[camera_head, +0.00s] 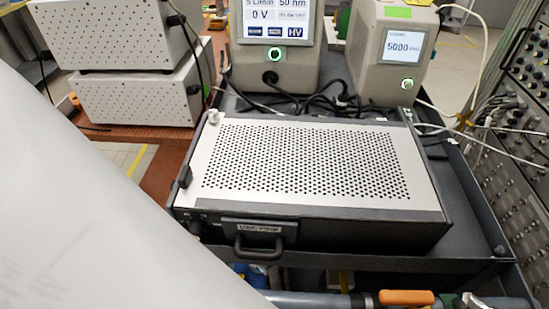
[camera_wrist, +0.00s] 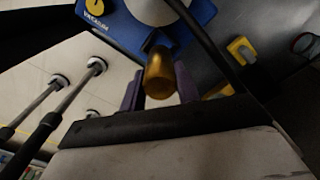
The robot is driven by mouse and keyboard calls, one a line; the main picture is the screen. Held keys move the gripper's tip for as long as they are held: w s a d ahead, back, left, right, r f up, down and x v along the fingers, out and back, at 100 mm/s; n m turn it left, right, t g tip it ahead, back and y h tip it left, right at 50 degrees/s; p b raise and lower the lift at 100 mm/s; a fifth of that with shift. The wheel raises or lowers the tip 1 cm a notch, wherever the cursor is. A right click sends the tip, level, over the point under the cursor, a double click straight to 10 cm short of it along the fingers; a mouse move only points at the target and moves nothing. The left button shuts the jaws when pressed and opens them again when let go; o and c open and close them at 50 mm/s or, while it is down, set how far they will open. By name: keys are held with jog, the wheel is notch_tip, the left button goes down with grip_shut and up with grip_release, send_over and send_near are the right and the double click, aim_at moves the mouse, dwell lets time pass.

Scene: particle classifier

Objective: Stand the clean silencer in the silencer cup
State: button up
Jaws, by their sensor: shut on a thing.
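In the wrist view, my gripper (camera_wrist: 159,88) has two purple fingers shut on a golden-brown, brass-like cylinder with a rounded end, which looks like the silencer (camera_wrist: 159,74). Its far end is dark and lies toward a blue unit (camera_wrist: 113,27) marked "VACUUM" behind it. I cannot tell the distance between them, or whether they touch. A pale round part (camera_wrist: 158,8) shows at the top edge of the wrist view; I cannot tell whether it is the silencer cup. No cup is clearly seen in the head view, and my gripper is not seen there.
In the head view, a perforated white-topped box (camera_head: 420,202) with a front handle sits on a dark cart (camera_head: 480,225). Two screened instruments (camera_head: 285,65) (camera_head: 375,75) stand behind it with loose cables. In the wrist view, a yellow part (camera_wrist: 240,48) and a dark cable lie at the right.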

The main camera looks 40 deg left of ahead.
jog(key=shift+f, duration=2.5)
jog(key=shift+f, duration=0.1)
jog(key=o, duration=1)
notch_tip(320, 180, up, 12)
jog(key=shift+r+p, duration=0.1)
jog(key=shift+p, duration=0.2)
